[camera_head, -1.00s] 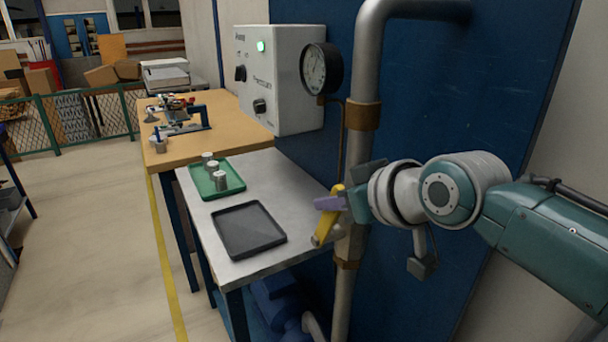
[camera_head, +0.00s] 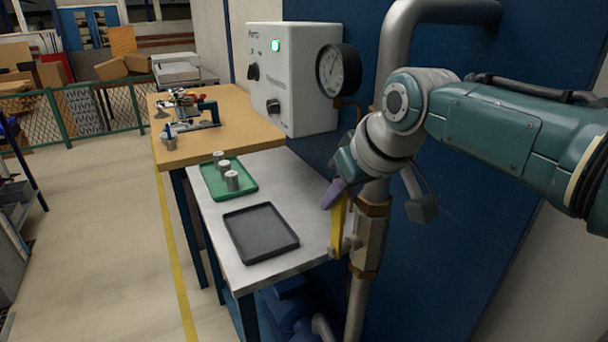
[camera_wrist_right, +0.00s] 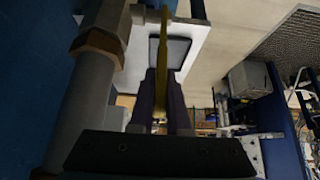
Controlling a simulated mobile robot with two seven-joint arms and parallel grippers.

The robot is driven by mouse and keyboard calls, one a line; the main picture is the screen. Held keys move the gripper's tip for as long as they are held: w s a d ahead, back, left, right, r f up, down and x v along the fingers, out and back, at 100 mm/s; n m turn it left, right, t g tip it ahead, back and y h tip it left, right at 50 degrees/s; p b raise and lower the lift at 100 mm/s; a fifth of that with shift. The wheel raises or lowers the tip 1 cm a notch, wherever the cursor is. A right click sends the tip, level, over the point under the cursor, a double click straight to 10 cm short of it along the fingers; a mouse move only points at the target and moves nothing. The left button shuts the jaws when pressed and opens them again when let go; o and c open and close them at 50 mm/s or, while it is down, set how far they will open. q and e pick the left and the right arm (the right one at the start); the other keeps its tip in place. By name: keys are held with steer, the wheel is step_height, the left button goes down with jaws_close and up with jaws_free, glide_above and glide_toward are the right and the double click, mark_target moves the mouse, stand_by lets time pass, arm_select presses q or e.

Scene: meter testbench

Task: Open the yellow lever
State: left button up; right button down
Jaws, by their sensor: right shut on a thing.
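The yellow lever (camera_head: 339,228) is on a valve on the vertical grey pipe (camera_head: 366,240), at the right edge of the metal table. It stands nearly upright in the head view. My right gripper (camera_head: 335,196) reaches down from the upper right, its purple fingers shut on the lever's upper part. In the right wrist view, the lever (camera_wrist_right: 163,50) runs between the two fingers of the gripper (camera_wrist_right: 160,95). The pipe fitting stands left of it there. The fingers partly hide the lever's end. My left gripper is not in view.
A black tray (camera_head: 284,249) and a green tray (camera_head: 249,190) with several metal cylinders (camera_head: 232,181) stand on the metal table. A white control box (camera_head: 310,70) with a green light and a pressure gauge (camera_head: 337,70) hang on the blue wall. A wooden workbench (camera_head: 235,125) stands behind.

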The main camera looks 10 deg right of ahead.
steer(key=shift+f, duration=0.1)
steer(key=c, duration=1.1)
jaws_free()
steer(key=shift+o, duration=1.1)
steer(key=shift+r, duration=0.4)
steer(key=p+v, duration=0.3)
steer(key=v, duration=0.6)
steer(key=shift+s+p, duration=0.15)
steer(key=shift+p, duration=0.15)
